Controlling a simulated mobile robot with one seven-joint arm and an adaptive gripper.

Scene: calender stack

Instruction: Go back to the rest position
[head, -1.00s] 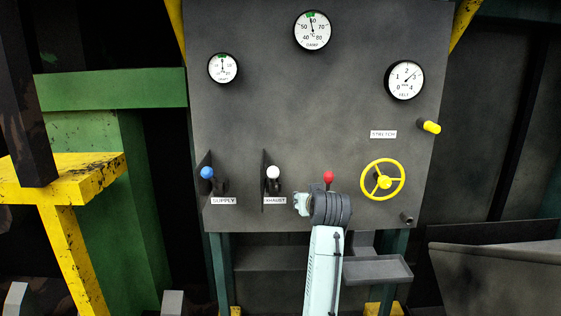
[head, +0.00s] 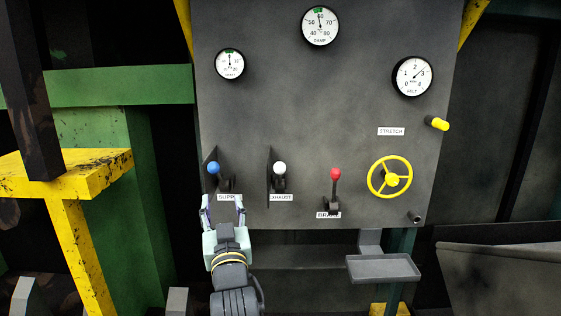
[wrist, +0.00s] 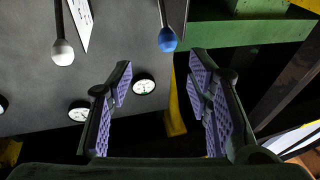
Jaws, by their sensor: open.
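My gripper (head: 223,207) is open and empty in the head view, just below the SUPPLY label at the panel's lower left. In the wrist view its two purple-padded fingers (wrist: 165,100) stand apart with nothing between them. The blue-knobbed supply lever (head: 214,169) is above my gripper, apart from it; its knob also shows in the wrist view (wrist: 167,40). The white-knobbed exhaust lever (head: 279,169) is to the right, and the red-knobbed lever (head: 335,176) further right. Part of the SUPPLY label is hidden by a fingertip.
The grey panel (head: 320,110) carries several gauges, a yellow handwheel (head: 390,177) and a yellow knob (head: 437,124). A small grey tray (head: 384,268) sticks out at lower right. A yellow post and beam (head: 75,180) stand at left. The space below the panel's middle is open.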

